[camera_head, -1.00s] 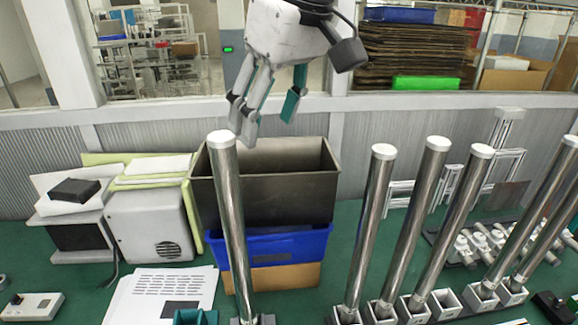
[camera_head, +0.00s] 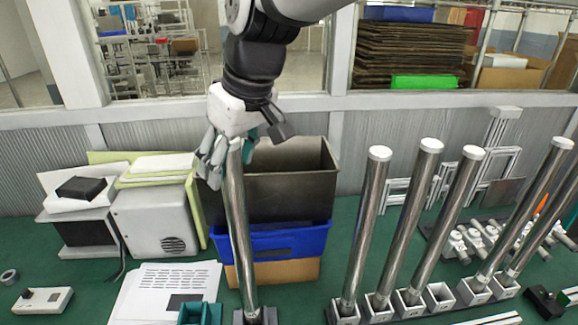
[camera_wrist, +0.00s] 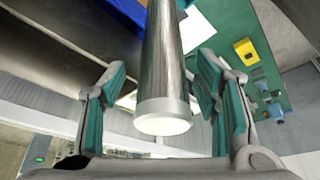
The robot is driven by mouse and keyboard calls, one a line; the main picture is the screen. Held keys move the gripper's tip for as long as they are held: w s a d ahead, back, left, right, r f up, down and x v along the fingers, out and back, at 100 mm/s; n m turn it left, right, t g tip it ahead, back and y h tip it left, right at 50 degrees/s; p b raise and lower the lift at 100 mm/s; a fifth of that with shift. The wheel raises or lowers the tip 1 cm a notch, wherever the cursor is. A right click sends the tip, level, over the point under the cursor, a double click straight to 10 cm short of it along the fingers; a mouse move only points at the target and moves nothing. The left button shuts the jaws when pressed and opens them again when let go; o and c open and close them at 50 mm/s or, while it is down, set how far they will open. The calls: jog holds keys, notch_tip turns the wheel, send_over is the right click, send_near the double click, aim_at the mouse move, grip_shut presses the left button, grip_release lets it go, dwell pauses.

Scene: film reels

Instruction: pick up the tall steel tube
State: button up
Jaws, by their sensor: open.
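The tall steel tube (camera_head: 238,232) stands upright, slightly tilted in the picture, in a small holder (camera_head: 255,316) at the front centre of the green table. It has a white cap at its top. My gripper (camera_head: 230,165) is open at the tube's upper end. In the wrist view the tube (camera_wrist: 163,60) lies between the two teal-padded fingers of my gripper (camera_wrist: 160,105), with a gap on each side. Its white cap (camera_wrist: 163,117) points toward the palm. No contact shows between pads and tube.
Several similar steel tubes (camera_head: 368,225) stand in square holders to the right. A dark bin (camera_head: 290,185) above a blue bin (camera_head: 290,242) stands behind the tube. A grey box (camera_head: 155,225) and papers (camera_head: 150,290) lie to the left. A window wall closes the back.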

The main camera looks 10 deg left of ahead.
jog(key=shift+p+x, duration=0.3)
jog(key=shift+x, duration=1.3)
jog(key=shift+s+a, duration=0.1)
grip_shut()
jog(key=shift+r, duration=0.1)
jog(key=shift+r, duration=0.1)
